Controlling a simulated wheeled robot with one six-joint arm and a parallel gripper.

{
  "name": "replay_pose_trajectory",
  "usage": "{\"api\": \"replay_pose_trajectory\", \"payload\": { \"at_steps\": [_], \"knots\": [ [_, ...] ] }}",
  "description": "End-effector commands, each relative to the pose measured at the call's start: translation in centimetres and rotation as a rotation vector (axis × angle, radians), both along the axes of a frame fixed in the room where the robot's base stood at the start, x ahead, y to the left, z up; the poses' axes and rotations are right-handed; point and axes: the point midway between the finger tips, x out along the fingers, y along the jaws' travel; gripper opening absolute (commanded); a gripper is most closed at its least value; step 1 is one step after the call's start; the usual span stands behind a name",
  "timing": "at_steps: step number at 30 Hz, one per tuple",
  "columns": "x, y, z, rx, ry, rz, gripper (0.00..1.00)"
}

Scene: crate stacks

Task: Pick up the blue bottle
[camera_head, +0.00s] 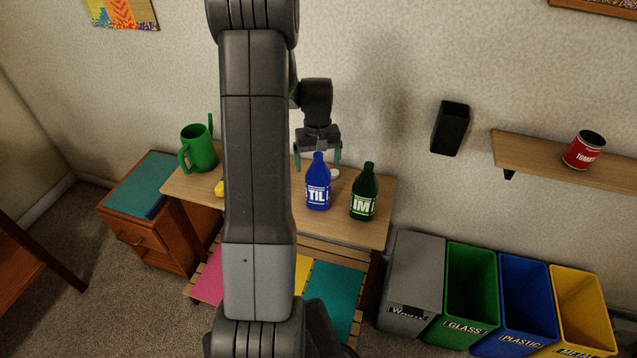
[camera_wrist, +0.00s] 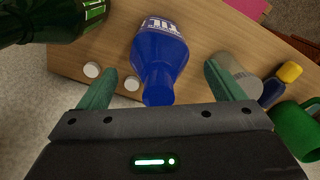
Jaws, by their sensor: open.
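The blue bottle (camera_head: 318,190) with a white label stands upright on the wooden table (camera_head: 376,226), right of my arm in the head view. My gripper (camera_head: 318,163) is open and just behind and above its neck. In the wrist view the blue bottle (camera_wrist: 158,55) lies between the two green fingers of my gripper (camera_wrist: 160,85), with its cap close to the palm edge. No finger visibly touches it. My arm hides part of the table in the head view.
A dark green bottle (camera_head: 364,192) stands close to the right. A green watering can (camera_head: 196,147) and a yellow object (camera_head: 219,188) are at the left. White round pieces (camera_wrist: 92,69) and a grey cylinder (camera_wrist: 237,75) lie near the fingers. Bins (camera_head: 412,275) stand right.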

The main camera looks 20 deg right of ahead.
Motion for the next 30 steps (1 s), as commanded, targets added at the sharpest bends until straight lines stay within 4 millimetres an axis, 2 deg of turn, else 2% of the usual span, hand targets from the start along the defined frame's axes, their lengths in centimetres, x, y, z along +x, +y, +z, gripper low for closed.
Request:
{"api": "replay_pose_trajectory", "payload": {
  "at_steps": [1, 4, 12, 14, 18, 26, 30],
  "knots": [
    [-0.1, 0.0, -0.8, 0.001, 0.003, 0.0, 0.88],
    [0.0, 0.0, -1.7, 0.0, 0.001, 0.0, 0.88],
    [0.0, 0.0, -2.0, 0.0, 0.0, 0.0, 0.88],
    [0.0, 0.0, -2.0, 0.0, 0.0, 0.0, 0.78],
    [0.0, 0.0, -2.0, 0.0, 0.0, 0.0, 0.52],
    [0.0, 0.0, -2.0, 0.0, -0.001, 0.0, 0.52],
    [0.1, 0.0, -1.2, -0.002, -0.004, 0.0, 0.52]
  ]
}}
